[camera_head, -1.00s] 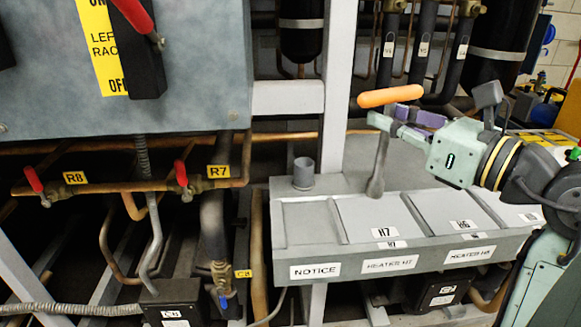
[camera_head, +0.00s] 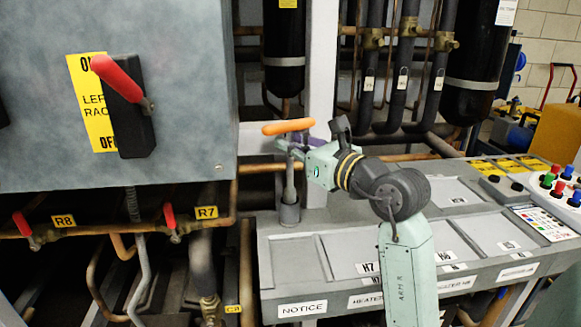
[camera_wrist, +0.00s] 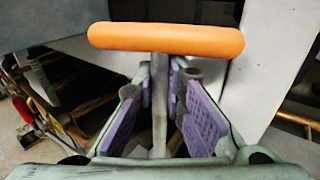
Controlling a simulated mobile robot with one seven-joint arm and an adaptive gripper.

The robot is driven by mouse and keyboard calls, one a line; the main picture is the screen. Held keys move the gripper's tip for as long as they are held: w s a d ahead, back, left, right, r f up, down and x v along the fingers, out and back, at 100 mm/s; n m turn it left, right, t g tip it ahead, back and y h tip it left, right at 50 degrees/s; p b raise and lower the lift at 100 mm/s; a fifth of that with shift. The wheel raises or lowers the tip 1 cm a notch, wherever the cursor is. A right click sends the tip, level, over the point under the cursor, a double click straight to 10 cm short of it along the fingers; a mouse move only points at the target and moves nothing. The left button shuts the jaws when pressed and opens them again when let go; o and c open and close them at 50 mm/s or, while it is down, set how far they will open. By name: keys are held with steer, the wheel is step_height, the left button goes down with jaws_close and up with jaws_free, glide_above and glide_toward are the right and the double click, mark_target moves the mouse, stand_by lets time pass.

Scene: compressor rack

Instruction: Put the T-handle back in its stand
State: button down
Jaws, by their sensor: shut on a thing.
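The T-handle has an orange crossbar (camera_head: 288,127) and a grey shaft, and stands roughly upright in the head view. My gripper (camera_head: 296,146) is shut on its shaft just below the crossbar. In the wrist view the crossbar (camera_wrist: 166,39) lies across the top, and the shaft runs down between the purple finger pads. The stand (camera_head: 290,214) is a short grey cylinder on the back left of the grey console. The shaft's lower end meets the stand's mouth in the head view; whether it is inside or just above or in front, I cannot tell.
The grey console (camera_head: 330,283) with several labelled panels spreads below and right of my arm. A grey cabinet (camera_head: 170,60) with a red-handled switch (camera_head: 118,78) is at left. A white post (camera_head: 322,80) and dark pipes rise behind the stand.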

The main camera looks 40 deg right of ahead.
mark_target(292, 166)
steer(key=shift+f+b, duration=1.15)
steer(key=shift+f, duration=1.15)
steer(key=shift+f+b, duration=0.4)
steer(key=shift+b, duration=0.1)
steer(key=c, duration=1.7)
jaws_free()
steer(key=shift+o, duration=0.2)
steer(key=shift+r, duration=0.15)
steer(key=shift+r+p, duration=0.3)
steer(key=shift+p, duration=0.25)
steer(key=s+b, duration=0.4)
steer(key=s, duration=0.8)
steer(key=shift+d+b, duration=0.2)
steer(key=shift+b, duration=0.2)
